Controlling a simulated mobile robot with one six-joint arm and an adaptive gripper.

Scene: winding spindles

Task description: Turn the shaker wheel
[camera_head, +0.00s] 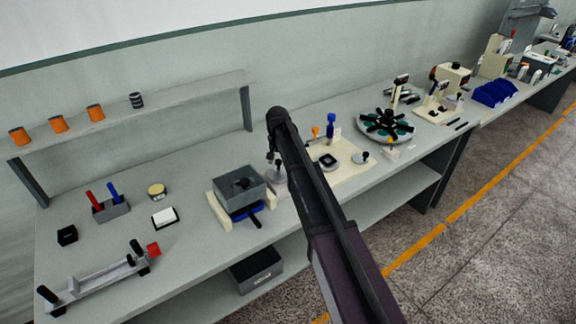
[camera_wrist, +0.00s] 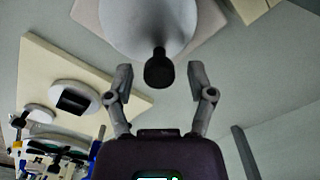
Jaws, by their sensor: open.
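A pale round wheel (camera_wrist: 130,28) with a dark, round-ended knob (camera_wrist: 159,70) fills the top of the wrist view, in front of a pale square plate. I take it to be the shaker wheel. My gripper (camera_wrist: 160,78) is open, with one finger on each side of the knob and clear gaps to both. Whether the knob lies at fingertip depth I cannot tell. In the head view my gripper (camera_head: 273,158) is over the bench, beside a small grey round part (camera_head: 279,177) that my arm partly hides.
A grey box (camera_head: 240,184) on a cream base with a blue part stands to the left. A cream board (camera_head: 352,176) with small discs lies to the right, with a round carousel (camera_head: 372,133) beyond. A shelf (camera_head: 160,112) with orange spools runs along the wall behind.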

